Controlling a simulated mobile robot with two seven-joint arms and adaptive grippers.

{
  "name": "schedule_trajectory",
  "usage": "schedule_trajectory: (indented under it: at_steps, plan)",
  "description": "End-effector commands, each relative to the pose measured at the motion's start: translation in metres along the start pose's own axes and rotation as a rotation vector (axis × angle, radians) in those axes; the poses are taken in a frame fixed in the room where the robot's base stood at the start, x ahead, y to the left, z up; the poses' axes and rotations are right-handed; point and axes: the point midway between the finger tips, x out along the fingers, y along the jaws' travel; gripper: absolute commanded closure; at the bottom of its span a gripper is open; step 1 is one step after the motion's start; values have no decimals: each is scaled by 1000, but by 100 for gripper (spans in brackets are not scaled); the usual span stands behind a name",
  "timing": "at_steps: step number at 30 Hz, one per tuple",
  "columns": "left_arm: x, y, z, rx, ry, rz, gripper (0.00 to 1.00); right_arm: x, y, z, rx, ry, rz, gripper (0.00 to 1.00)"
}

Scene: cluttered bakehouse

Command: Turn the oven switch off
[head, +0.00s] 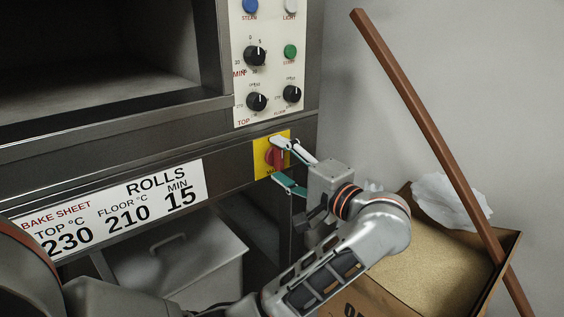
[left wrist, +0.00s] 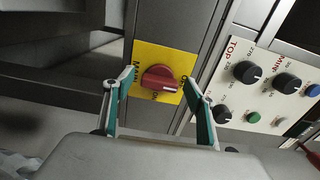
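The oven switch (head: 273,157) is a red rotary knob on a yellow plate (head: 261,160), below the control panel at the oven's right side. It also shows in the left wrist view (left wrist: 160,79), where its bar lies roughly across the picture with a pale mark near its right end. My left gripper (head: 284,162) is open in front of the switch. In the left wrist view its two green-padded fingers (left wrist: 158,90) stand on either side of the knob, with gaps to it. I cannot tell how deep the fingertips reach. The plate's lettering is partly hidden. My right gripper is in neither view.
The control panel (head: 243,84) with knobs and buttons is above the switch. A brown pole (head: 420,117) leans across a cardboard box (head: 430,272) with a crumpled white bag (head: 450,200) at the right. A lidded grey bin (head: 180,262) stands under the oven.

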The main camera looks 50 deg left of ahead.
Motion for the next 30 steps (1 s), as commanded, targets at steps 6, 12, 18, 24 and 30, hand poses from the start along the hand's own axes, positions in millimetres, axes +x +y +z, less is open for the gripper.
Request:
schedule_trajectory:
  at_steps: [6, 12, 18, 24, 30]
  plan:
    - [0, 0, 0, 1, -1, 0, 44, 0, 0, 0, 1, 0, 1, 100]
    - [-13, 1, 0, 2, 1, 1, 44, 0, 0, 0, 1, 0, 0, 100]
    - [-51, 1, 0, 3, 3, 4, 44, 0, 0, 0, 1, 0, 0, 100]
    - [-90, 1, 0, 2, 2, 3, 44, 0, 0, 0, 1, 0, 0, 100]
    - [-114, 0, 0, 1, 0, 1, 44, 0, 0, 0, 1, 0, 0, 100]
